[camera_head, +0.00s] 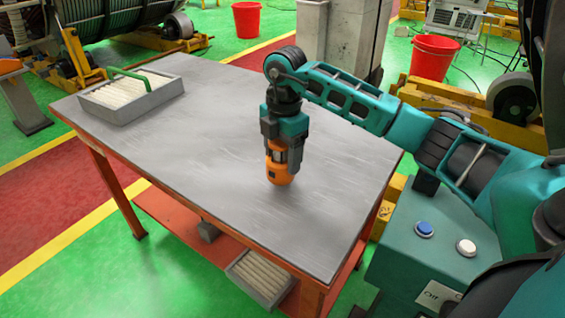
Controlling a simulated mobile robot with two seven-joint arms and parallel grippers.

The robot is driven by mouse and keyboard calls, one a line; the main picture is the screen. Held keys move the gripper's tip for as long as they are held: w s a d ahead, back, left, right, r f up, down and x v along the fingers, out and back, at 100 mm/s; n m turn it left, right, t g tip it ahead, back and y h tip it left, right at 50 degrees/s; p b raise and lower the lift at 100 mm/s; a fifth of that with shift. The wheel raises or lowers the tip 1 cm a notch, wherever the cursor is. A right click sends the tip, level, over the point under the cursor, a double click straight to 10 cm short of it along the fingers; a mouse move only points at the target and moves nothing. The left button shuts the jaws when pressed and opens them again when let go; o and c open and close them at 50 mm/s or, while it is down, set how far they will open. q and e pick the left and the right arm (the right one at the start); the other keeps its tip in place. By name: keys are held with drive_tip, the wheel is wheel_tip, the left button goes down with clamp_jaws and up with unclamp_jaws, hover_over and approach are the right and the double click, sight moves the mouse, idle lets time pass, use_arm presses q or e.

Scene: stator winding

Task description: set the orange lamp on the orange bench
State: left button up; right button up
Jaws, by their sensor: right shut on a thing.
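The orange lamp (281,172) hangs below my right gripper (282,150), which is shut on its upper part and points down. The lamp is over the grey top of the orange bench (230,150), near the middle of its right half. Its lower end is close to the top; I cannot tell whether it touches. The gripper hides part of the lamp. The bench has orange legs and a lower shelf. My left gripper is not in view.
A grey tray (150,103) with a green handle and pale rods stands on the bench's far left corner. Another tray (262,274) is on the lower shelf. A grey pillar (340,42) stands behind the bench. Red buckets (434,56) stand on the floor. Most of the bench top is clear.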

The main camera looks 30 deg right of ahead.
wheel_tip(320, 180, down, 3)
drive_tip(key=shift+r, duration=0.2)
drive_tip(key=o, duration=1.5)
drive_tip(key=r, duration=1.2)
drive_tip(key=shift+d, duration=0.2)
